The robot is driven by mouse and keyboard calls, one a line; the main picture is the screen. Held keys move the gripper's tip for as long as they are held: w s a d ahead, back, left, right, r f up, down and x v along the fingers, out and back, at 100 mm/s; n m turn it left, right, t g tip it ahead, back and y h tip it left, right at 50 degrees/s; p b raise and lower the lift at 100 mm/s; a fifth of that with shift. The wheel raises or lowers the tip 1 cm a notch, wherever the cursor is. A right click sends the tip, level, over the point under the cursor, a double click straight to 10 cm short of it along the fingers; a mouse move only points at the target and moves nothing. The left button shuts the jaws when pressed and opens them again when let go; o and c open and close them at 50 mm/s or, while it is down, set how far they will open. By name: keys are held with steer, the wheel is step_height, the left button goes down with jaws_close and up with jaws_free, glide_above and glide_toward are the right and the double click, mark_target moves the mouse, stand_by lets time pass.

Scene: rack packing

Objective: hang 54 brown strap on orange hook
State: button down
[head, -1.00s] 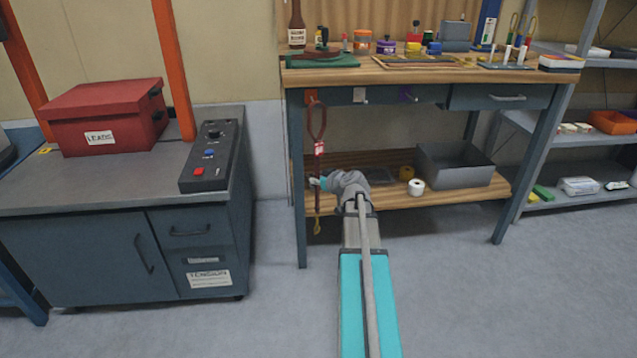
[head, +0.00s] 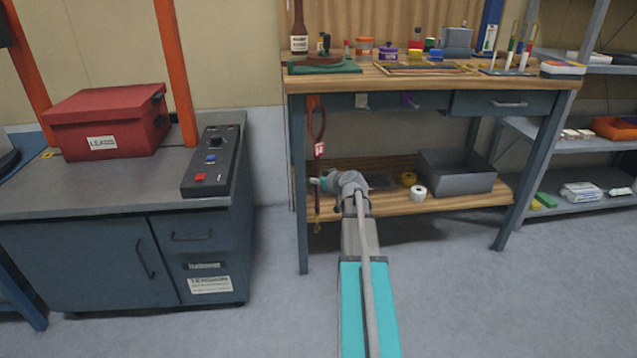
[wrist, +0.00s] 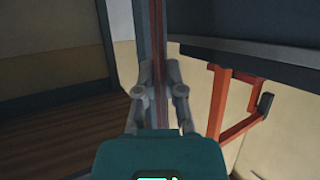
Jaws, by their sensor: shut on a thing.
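The brown strap (head: 317,125) hangs upright below the table's front left edge, with a loop at its top and a small red-and-white tag (head: 320,149). My gripper (head: 318,182) is shut on its lower part. In the wrist view the strap (wrist: 157,35) runs as a dark reddish band up between my fingers (wrist: 160,88). The orange hook (head: 313,101) is under the tabletop at the left, close to the loop's top. In the wrist view the hook (wrist: 222,100) stands right of the strap. I cannot tell whether the loop is around the hook; its top is out of the wrist view.
The table's left leg (head: 299,200) is close beside the strap. A white hook (head: 361,100) and a purple hook (head: 409,101) sit further right. The lower shelf (head: 440,205) holds a grey bin (head: 458,172) and tape rolls (head: 417,192). The floor in front is clear.

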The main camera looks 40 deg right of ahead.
steer(key=shift+w+d+f, duration=0.1)
steer(key=shift+w+d, duration=0.35)
steer(key=shift+w, duration=0.3)
steer(key=shift+w+d, duration=0.45)
steer(key=shift+w, duration=0.25)
steer(key=shift+w+d+f+b, duration=0.3)
steer(key=shift+w+f+b, duration=0.2)
steer(key=shift+f+b, duration=0.4)
steer(key=c, duration=0.7)
jaws_free()
steer(key=shift+r, duration=0.25)
